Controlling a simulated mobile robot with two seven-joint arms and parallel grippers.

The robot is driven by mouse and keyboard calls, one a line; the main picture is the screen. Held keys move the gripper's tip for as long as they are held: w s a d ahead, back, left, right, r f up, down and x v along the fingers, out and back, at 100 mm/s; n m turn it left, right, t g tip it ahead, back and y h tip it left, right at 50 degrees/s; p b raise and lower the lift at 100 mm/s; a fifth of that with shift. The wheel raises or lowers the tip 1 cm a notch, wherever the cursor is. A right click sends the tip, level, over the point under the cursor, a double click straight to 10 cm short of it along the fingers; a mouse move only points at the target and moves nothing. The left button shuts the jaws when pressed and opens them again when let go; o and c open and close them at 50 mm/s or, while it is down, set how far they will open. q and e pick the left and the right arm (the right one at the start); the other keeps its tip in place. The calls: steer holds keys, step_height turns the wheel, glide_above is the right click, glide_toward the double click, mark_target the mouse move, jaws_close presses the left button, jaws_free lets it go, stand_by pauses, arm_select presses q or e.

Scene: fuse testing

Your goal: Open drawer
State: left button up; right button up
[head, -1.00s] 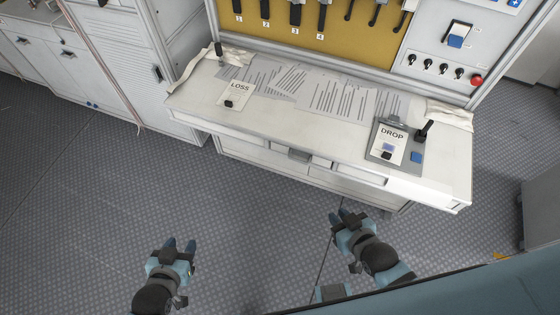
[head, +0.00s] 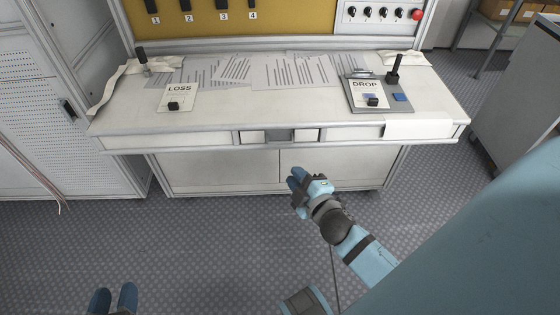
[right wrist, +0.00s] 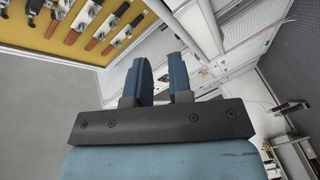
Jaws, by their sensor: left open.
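The white workbench (head: 220,118) fills the middle of the head view. A shallow drawer front with a grey handle (head: 279,136) sits at its centre, just under the top, and looks closed. My right gripper (head: 298,178) is below and slightly right of this handle, apart from it, pointing toward the bench. Its two blue fingers show in the right wrist view (right wrist: 160,80), spread with nothing between them. My left gripper (head: 113,299) is at the bottom left edge, well away from the bench. Its fingers are apart and empty, and its body is cut off.
A LOSS card (head: 179,97) and papers lie on the bench top. A DROP clipboard (head: 368,94) is at the right. Wider panels (head: 215,170) are below the drawer. A perforated cabinet (head: 60,135) stands left. The floor in front is clear.

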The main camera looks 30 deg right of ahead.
mark_target(280, 143)
arm_select(q)
step_height(280, 143, down, 6)
steer(key=d+r+t+h+b, duration=0.1)
steer(key=d+h+b, duration=0.1)
steer(key=b, duration=0.9)
arm_select(e)
steer(key=w+d+f+n+t+h, duration=0.1)
steer(key=w+d+f+n+t, duration=0.2)
steer(key=f, duration=0.4)
steer(key=w+d+n, duration=0.1)
steer(key=w, duration=0.3)
steer(key=w+r+p, duration=0.1)
steer(key=w, duration=0.3)
steer(key=w+d+r+n, duration=0.1)
steer(key=w, duration=0.3)
steer(key=shift+d+n+h+p, duration=0.3)
steer(key=shift+h, duration=0.1)
arm_select(q)
steer(key=shift+s+a+r+t+h, duration=0.2)
steer(key=shift+r+t, duration=0.25)
steer(key=shift+r, duration=0.45)
steer(key=shift+s+d+r+t+h, duration=0.1)
steer(key=shift+s+r+t, duration=0.25)
steer(key=shift+r, duration=0.55)
steer(key=shift+s+a+r+t+h, duration=0.15)
steer(key=shift+r+t, duration=0.35)
steer(key=shift+r, duration=0.4)
arm_select(e)
steer(key=shift+w+d, duration=0.1)
steer(key=shift+w, duration=0.55)
